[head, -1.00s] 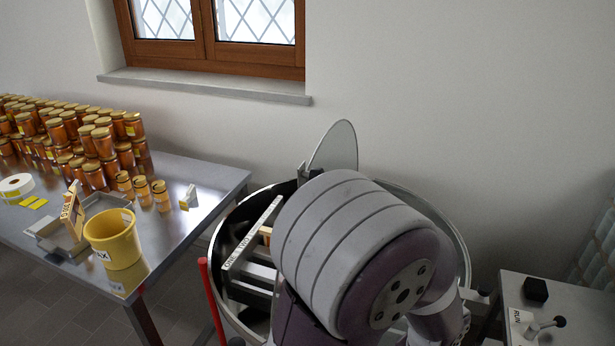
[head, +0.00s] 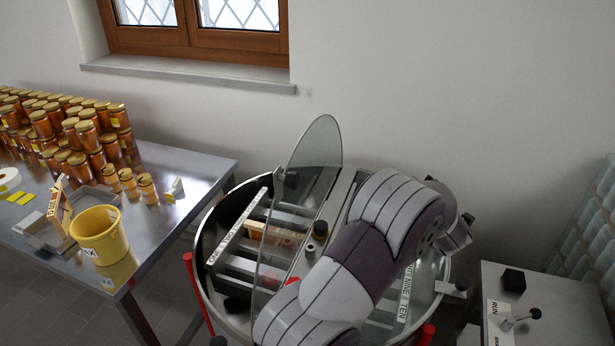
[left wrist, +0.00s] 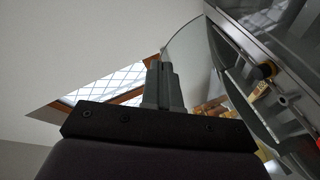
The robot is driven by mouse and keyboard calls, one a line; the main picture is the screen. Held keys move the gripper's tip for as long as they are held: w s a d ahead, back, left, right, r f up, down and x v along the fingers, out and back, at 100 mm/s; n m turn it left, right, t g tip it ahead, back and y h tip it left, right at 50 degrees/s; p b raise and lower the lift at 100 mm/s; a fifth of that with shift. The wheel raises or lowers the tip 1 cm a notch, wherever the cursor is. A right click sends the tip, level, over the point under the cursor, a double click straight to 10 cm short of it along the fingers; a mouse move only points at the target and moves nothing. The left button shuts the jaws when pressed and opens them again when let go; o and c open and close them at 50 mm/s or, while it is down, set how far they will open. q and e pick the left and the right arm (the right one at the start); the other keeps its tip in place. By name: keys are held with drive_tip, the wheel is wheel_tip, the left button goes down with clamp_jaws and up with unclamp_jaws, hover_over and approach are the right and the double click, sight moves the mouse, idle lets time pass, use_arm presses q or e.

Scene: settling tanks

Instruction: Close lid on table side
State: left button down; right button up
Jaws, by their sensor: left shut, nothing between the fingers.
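The round metal drum (head: 203,265) stands right of the table in the head view. Its clear lid (head: 318,148) is raised on edge near the drum's middle, leaving the table-side half uncovered. Slotted bars and a wooden frame (head: 256,231) show inside. The lid's curved edge also shows in the left wrist view (left wrist: 188,42), behind my left gripper (left wrist: 163,66). That gripper is shut and empty; contact with the lid cannot be told. In the head view my arm crosses in front of the drum, and its fingertips cannot be made out. My right gripper is not in view.
The steel table (head: 205,165) at left holds many honey jars (head: 75,135) and a yellow pot (head: 98,232). A control stand (head: 500,285) with a lever is at right. Red posts (head: 190,270) stand by the drum. The wall and window (head: 195,25) are behind.

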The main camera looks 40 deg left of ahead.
use_arm(q)
drive_tip(key=s+a+r+n+g+y, duration=0.2)
drive_tip(key=a+r+n+g+y, duration=0.1)
drive_tip(key=n+y, duration=0.25)
drive_tip(key=n+g+y, duration=0.2)
drive_tip(key=n+g, duration=1.3)
approach(297, 182)
drive_tip(key=shift+m, duration=0.25)
drive_tip(key=p+x, duration=0.6)
drive_tip(key=shift+s+a+r, duration=0.1)
drive_tip(key=shift+a+r, duration=0.05)
drive_tip(key=shift+r, duration=0.05)
drive_tip(key=shift+a+f, duration=0.2)
drive_tip(key=shift+a, duration=0.05)
drive_tip(key=shift+s, duration=0.1)
